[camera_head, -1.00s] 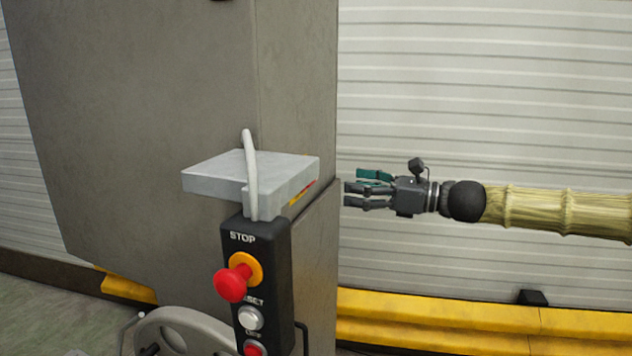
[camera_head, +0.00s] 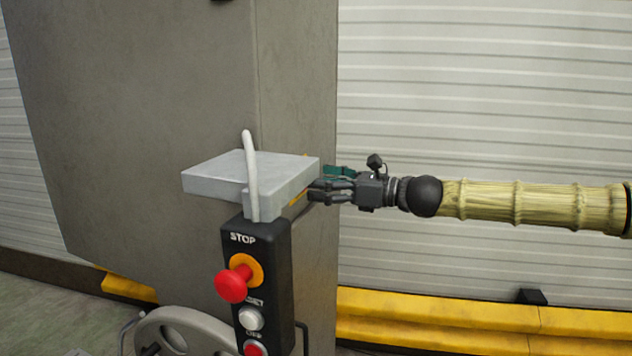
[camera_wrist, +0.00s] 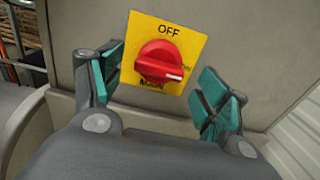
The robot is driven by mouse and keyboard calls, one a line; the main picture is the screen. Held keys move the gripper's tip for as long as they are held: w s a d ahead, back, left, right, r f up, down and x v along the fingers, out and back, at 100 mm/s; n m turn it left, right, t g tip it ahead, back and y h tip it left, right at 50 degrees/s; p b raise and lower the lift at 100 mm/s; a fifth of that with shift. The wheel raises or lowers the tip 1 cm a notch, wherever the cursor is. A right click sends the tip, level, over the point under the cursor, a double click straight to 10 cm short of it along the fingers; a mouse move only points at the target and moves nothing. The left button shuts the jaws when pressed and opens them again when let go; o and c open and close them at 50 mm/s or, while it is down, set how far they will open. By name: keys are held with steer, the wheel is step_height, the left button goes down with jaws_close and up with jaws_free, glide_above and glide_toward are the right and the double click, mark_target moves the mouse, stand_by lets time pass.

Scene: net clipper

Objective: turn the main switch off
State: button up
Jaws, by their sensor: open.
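The main switch (camera_wrist: 158,62) is a red rotary knob on a yellow plate (camera_wrist: 190,42) with OFF printed at its top, in the wrist view. The knob's white mark points to the right, towards the ON side. My gripper (camera_wrist: 160,82) is open, with a teal-padded finger on each side of the knob and no visible contact. In the head view my gripper (camera_head: 318,184) is at the right side of the grey machine, beside the grey box. There only a thin yellow edge of the plate (camera_head: 298,198) shows, and the knob is hidden.
The grey box (camera_head: 225,174) with a white cable juts out left of my gripper. Below it hangs a black control panel (camera_head: 265,275) with a red STOP button (camera_head: 232,285). The machine body (camera_head: 160,110) stands behind. A yellow barrier (camera_head: 440,315) runs along the white wall.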

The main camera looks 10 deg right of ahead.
steer(key=shift+x, duration=0.95)
steer(key=c, duration=1)
